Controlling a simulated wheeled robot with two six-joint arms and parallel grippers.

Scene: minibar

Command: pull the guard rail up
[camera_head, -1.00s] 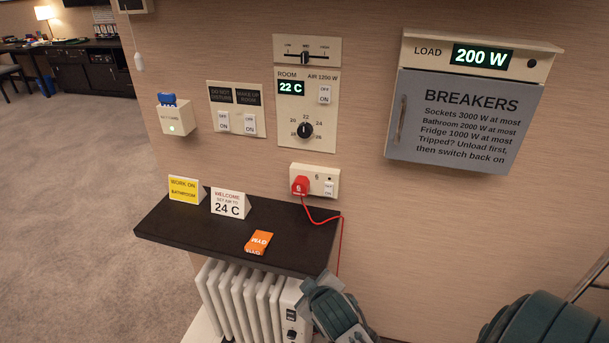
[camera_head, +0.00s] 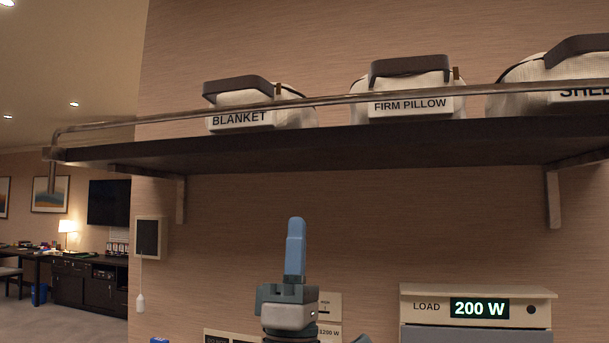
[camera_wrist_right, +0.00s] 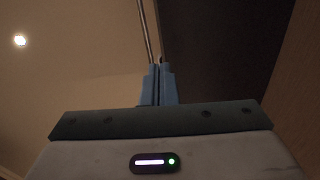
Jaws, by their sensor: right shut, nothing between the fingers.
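The guard rail (camera_head: 180,117) is a thin metal bar along the front of a dark overhead shelf (camera_head: 300,148), in front of the bags. Its bent left end meets the shelf's left corner. My right gripper (camera_head: 295,222) points up below the shelf, shut and empty, apart from the rail in the picture. The right wrist view shows its blue fingers (camera_wrist_right: 159,70) pressed together. Beyond their tips is a thin metal bar (camera_wrist_right: 149,30) beside the shelf's dark underside (camera_wrist_right: 215,50). My left gripper is not in view.
Bags labelled BLANKET (camera_head: 240,120) and FIRM PILLOW (camera_head: 415,107), and a third cut off at right, stand on the shelf. Shelf brackets (camera_head: 553,200) reach down the wall. Open room lies at left.

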